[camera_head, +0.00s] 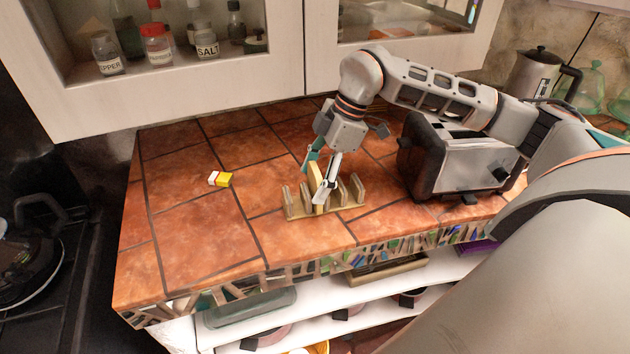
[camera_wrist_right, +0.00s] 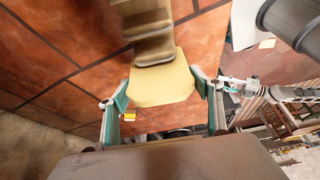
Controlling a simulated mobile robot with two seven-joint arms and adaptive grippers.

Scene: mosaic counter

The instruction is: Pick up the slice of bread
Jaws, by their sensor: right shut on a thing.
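The slice of bread (camera_head: 317,197) is pale yellow and stands upright in a small wooden rack (camera_head: 291,214) on the tiled counter. My right gripper (camera_head: 318,180) reaches down over the rack and is shut on the slice. In the right wrist view the slice (camera_wrist_right: 162,84) sits between the two teal-lined fingers (camera_wrist_right: 163,98), with the rack (camera_wrist_right: 152,22) just beyond it. The slice's lower part is partly hidden by the rack and a finger. A small, unclear grey part in the right wrist view (camera_wrist_right: 280,94) may be my left arm; its gripper state is unreadable.
A black and steel toaster (camera_head: 460,165) stands right of the rack, under my right arm. A small yellow and white box (camera_head: 220,179) lies to the left. The left counter is otherwise clear. A wall cabinet (camera_head: 200,90) with jars hangs above the back edge.

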